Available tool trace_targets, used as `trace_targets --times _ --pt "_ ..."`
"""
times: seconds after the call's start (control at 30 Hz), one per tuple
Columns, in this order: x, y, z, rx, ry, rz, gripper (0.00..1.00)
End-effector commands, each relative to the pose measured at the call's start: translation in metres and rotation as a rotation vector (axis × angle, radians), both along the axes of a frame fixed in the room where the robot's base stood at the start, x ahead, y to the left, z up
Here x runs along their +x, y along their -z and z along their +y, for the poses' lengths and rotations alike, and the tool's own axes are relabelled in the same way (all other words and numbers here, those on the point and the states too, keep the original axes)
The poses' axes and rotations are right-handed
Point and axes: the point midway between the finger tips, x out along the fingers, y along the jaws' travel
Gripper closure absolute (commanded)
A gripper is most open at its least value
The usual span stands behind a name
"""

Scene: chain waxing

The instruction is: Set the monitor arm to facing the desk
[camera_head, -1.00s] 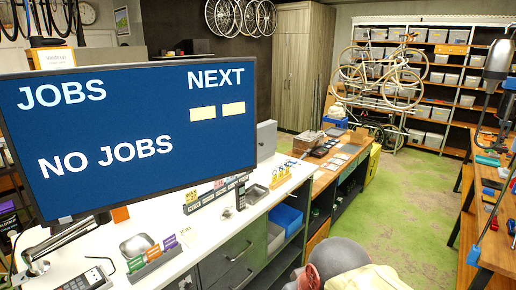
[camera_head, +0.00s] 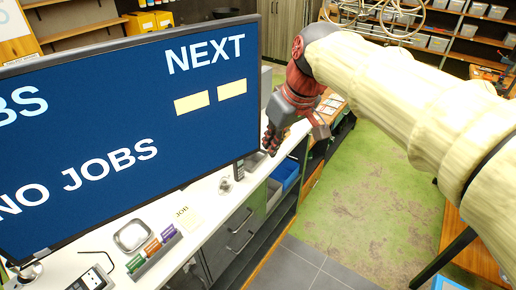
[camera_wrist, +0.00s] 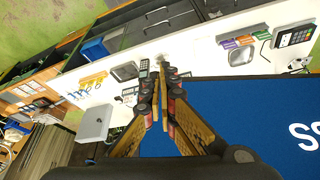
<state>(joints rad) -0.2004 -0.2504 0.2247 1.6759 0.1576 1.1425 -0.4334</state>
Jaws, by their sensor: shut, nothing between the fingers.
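The monitor (camera_head: 120,130) fills the left of the head view, a blue screen reading "NO JOBS" and "NEXT" with two pale notes. Part of its arm (camera_head: 25,272) shows at the lower left, below the screen; the rest is hidden behind the screen. My gripper (camera_head: 270,148) is just off the monitor's right edge, over the counter. In the wrist view my gripper (camera_wrist: 163,72) has its fingers together with nothing between them. The blue screen (camera_wrist: 245,120) lies right beside the fingers there; I cannot tell whether they touch.
The white counter (camera_head: 205,195) below carries a card holder (camera_head: 155,250), a metal dish (camera_head: 132,235), a card reader (camera_head: 92,280) and a phone (camera_head: 239,170). The green floor (camera_head: 350,210) on the right is open.

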Motion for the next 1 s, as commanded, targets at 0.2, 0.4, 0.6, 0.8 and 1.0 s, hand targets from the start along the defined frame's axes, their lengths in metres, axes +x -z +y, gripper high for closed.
trace_targets --times 0.2,0.4,0.6,0.8,1.0 --pt "0.0 0.001 0.0 -0.001 -0.001 0.001 1.0" --pt "0.002 0.007 0.001 -0.001 0.0 0.001 1.0" --pt "0.011 0.035 0.007 -0.001 0.0 0.004 1.0" --pt "0.023 0.071 0.016 -0.001 0.0 0.004 1.0" --pt "0.041 0.092 0.027 -0.001 -0.001 0.001 1.0"
